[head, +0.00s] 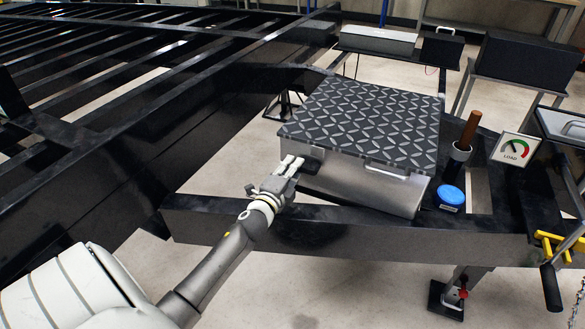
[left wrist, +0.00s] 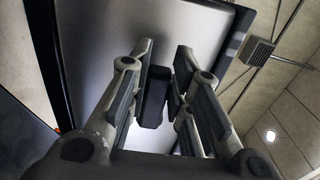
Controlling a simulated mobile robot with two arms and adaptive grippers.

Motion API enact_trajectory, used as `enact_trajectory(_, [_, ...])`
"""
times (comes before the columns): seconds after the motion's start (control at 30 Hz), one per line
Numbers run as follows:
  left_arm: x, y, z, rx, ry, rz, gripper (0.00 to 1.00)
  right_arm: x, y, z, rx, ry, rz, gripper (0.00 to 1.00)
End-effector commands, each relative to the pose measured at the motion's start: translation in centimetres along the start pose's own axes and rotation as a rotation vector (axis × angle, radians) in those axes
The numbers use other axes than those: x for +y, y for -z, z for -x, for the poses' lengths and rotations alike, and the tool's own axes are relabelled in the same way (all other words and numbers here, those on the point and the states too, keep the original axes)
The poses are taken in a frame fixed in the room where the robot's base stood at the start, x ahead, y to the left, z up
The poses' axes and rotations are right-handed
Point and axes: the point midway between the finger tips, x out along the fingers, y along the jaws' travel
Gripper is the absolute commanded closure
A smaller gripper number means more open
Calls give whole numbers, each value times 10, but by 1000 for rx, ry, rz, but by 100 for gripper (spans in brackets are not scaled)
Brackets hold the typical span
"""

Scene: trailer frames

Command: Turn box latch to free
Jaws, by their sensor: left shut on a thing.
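The metal box (head: 345,185) has a dark diamond-plate lid (head: 365,115), which is down, and a silver handle on its front. A small dark latch (head: 312,165) is on the left part of the box's front, under the lid edge. My left gripper (head: 292,165) is at this latch, its fingers reaching it from the front left. In the left wrist view the dark latch (left wrist: 153,98) stands between the fingers of my left gripper (left wrist: 163,80), against the grey box face (left wrist: 105,40). The gripper is shut on it; its exact contact is partly hidden. My right gripper is not in view.
The box sits on the black trailer frame (head: 350,232). To its right are a blue cap (head: 451,195), a brown-handled tool (head: 467,132) in a holder, and a load gauge sign (head: 515,148). Yellow-and-black hardware (head: 557,248) is at far right. Floor is open in front.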

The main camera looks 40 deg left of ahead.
Motion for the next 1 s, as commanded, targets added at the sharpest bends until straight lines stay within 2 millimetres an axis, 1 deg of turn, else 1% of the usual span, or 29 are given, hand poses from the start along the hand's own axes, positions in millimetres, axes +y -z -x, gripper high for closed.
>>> enact_trajectory(0.3, [2, 0, 1, 0, -4, 7, 100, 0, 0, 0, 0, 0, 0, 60])
enact_trajectory(0.33, [2, 0, 1, 0, -4, 7, 80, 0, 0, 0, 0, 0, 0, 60])
enact_trajectory(0.5, [2, 0, 0, 0, -3, 6, 59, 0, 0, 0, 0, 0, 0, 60])
enact_trajectory(0.7, [1, 0, 0, 0, -2, 4, 59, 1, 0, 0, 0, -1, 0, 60])
enact_trajectory(0.83, [1, 0, 2, 0, -1, 4, 59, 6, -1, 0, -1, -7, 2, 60])
enact_trajectory(0.93, [1, 0, 8, 0, -2, 4, 59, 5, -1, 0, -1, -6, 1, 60])
enact_trajectory(1.0, [2, 0, 17, 0, -2, 4, 59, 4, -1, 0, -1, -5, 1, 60])
